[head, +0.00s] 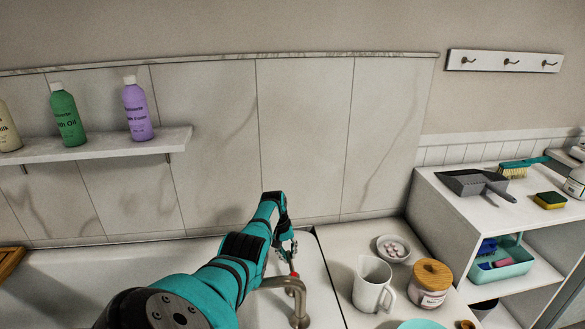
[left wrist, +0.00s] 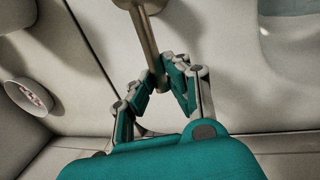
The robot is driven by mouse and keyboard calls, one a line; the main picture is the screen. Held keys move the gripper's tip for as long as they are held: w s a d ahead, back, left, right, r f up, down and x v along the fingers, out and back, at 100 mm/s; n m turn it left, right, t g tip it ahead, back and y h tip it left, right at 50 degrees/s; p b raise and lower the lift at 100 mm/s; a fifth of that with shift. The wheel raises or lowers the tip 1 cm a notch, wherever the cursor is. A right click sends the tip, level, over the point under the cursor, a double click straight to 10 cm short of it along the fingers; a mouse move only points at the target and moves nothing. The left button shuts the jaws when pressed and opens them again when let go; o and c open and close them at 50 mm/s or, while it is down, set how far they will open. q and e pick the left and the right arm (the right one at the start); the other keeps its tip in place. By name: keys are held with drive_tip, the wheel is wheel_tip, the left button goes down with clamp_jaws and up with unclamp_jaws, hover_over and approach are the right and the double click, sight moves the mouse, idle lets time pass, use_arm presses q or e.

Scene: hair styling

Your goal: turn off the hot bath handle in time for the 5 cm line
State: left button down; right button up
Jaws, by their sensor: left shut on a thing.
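My left gripper (head: 288,250) reaches down to the tap on the bath's right-hand rim. In the left wrist view its fingers (left wrist: 163,88) are closed around the end of a metal bar, which I take to be the hot bath handle (left wrist: 146,38). A small red part (head: 294,275) shows just under the fingers in the head view. The curved metal spout (head: 297,290) stands right beside it. The white bath (head: 70,285) lies at the left, partly hidden by my arm. I cannot make out the water or the 5 cm line. My right gripper is not in view.
Right of the tap, a counter holds a white jug (head: 371,285), a small bowl (head: 393,248) and a wooden-lidded jar (head: 430,283). A shelf unit (head: 440,195) stands farther right. Several bottles stand on the wall shelf (head: 100,150) at the left.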

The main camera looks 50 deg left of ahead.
use_arm(q)
drive_tip(key=shift+w+d+r+m, duration=0.1)
drive_tip(key=shift+w+r+m, duration=0.05)
drive_tip(key=shift+w+m, duration=0.2)
drive_tip(key=c, duration=1.3)
unclamp_jaws()
drive_tip(key=shift+s+r, duration=0.15)
drive_tip(key=shift+r, duration=0.4)
drive_tip(key=r, duration=0.3)
drive_tip(key=s+r, duration=0.1)
drive_tip(key=r, duration=0.3)
drive_tip(key=a+r, duration=0.1)
drive_tip(key=r, duration=0.2)
drive_tip(key=shift+s+r, duration=0.3)
drive_tip(key=shift+s, duration=0.05)
